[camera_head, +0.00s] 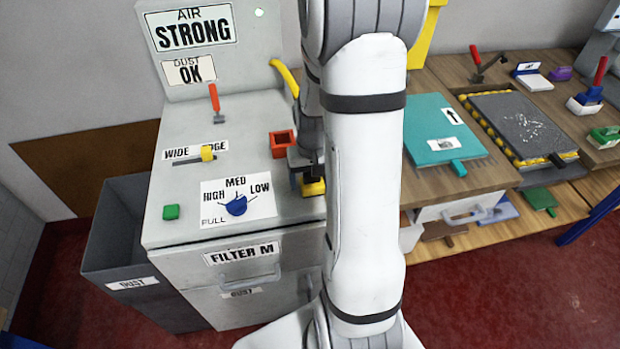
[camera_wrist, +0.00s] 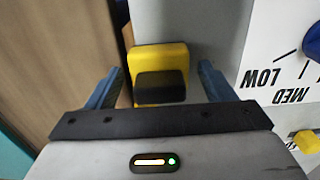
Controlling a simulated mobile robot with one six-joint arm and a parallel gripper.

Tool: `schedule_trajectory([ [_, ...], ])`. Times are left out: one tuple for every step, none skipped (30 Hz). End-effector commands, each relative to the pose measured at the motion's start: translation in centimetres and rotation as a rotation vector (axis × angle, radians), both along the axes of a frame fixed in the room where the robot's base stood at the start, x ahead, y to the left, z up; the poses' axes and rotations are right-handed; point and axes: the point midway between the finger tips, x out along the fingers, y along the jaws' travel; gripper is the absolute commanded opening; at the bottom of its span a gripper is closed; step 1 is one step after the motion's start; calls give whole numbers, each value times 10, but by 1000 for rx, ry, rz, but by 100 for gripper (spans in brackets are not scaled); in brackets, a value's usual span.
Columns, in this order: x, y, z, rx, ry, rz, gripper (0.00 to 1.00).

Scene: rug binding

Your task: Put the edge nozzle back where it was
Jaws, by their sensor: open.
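A yellow block with a black part (camera_wrist: 160,60), which looks like the edge nozzle, sits on the grey machine top near its right edge. In the head view its yellow end (camera_head: 313,188) shows just below my gripper (camera_head: 304,165), partly hidden by my arm. In the wrist view my gripper (camera_wrist: 161,75) is open, with one blue finger on each side of the block and gaps visible. A red-orange square holder (camera_head: 283,143) stands on the machine top just left of my gripper; I cannot tell what is in it.
The grey machine top (camera_head: 245,160) has a yellow slider knob (camera_head: 208,153), a blue dial (camera_head: 236,206), a green button (camera_head: 171,212) and an orange-handled lever (camera_head: 214,100). A yellow curved handle (camera_head: 286,77) rises behind. A wooden bench with a teal board (camera_head: 440,128) lies right.

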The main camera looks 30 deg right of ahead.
Motion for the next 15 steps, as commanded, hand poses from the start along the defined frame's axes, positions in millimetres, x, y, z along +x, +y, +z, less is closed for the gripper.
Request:
schedule_trajectory([
  [1, 0, 6, -1, -4, 0, 76],
  [1, 0, 11, -1, -4, 0, 76],
  [1, 0, 17, -2, -6, 0, 76],
  [1, 0, 23, -1, -5, 1, 76],
  [1, 0, 29, -2, -7, 1, 76],
  [1, 0, 38, -2, -6, 1, 76],
  [2, 0, 45, -2, -8, 1, 76],
  [2, 0, 52, -2, -8, 1, 76],
  [1, 0, 61, -2, -7, 1, 76],
  [1, 0, 67, -2, -7, 1, 76],
  [1, 0, 74, -2, -7, 1, 76],
  [1, 0, 82, -2, -7, 1, 76],
  [1, 0, 87, -2, -6, 1, 76],
  [1, 0, 93, -2, -6, 1, 76],
  [1, 0, 99, -1, -5, 1, 76],
])
